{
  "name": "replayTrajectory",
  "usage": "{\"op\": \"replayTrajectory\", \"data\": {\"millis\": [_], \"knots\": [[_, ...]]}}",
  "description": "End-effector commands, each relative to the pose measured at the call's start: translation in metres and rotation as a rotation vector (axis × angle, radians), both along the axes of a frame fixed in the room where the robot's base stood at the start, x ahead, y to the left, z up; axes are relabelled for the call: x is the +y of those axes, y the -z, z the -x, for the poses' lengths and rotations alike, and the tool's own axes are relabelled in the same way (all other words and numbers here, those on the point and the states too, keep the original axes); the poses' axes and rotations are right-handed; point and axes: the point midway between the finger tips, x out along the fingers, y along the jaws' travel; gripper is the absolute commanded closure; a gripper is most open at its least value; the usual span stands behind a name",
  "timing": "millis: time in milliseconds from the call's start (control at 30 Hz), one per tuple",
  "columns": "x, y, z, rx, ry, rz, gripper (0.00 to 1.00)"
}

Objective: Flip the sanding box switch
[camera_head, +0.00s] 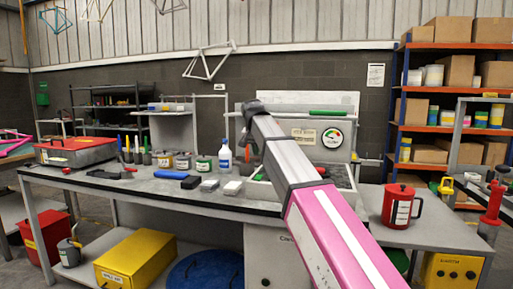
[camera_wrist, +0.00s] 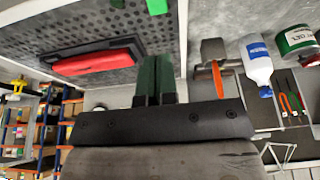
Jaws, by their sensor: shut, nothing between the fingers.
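The sanding box (camera_head: 345,177) stands on the bench, with a perforated bed and a back panel carrying a round gauge (camera_head: 332,138). In the wrist view its perforated grey surface (camera_wrist: 100,35) fills the upper left. A grey block with an orange lever-like piece (camera_wrist: 217,78) shows right of my fingers; it looks like the switch, but I cannot be sure. My gripper (camera_wrist: 154,60) is shut and empty, its dark green fingers apart from the orange piece. In the head view my arm hides the gripper and part of the box.
A red and black item (camera_wrist: 100,60) lies on the perforated surface. A white-and-blue bottle (camera_wrist: 257,65) and a green-labelled can (camera_wrist: 295,40) are close by on the right.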

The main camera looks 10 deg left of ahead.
Motion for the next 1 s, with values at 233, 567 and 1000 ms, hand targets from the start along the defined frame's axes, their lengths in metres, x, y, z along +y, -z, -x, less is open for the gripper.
{"op": "replayTrajectory", "data": {"millis": [233,567,1000], "knots": [[-0.002,0.043,-0.015,0.002,0.000,0.001,1.00],[-0.004,0.084,-0.024,0.000,0.000,0.000,1.00],[-0.004,0.093,-0.026,0.000,0.000,0.000,1.00]]}}
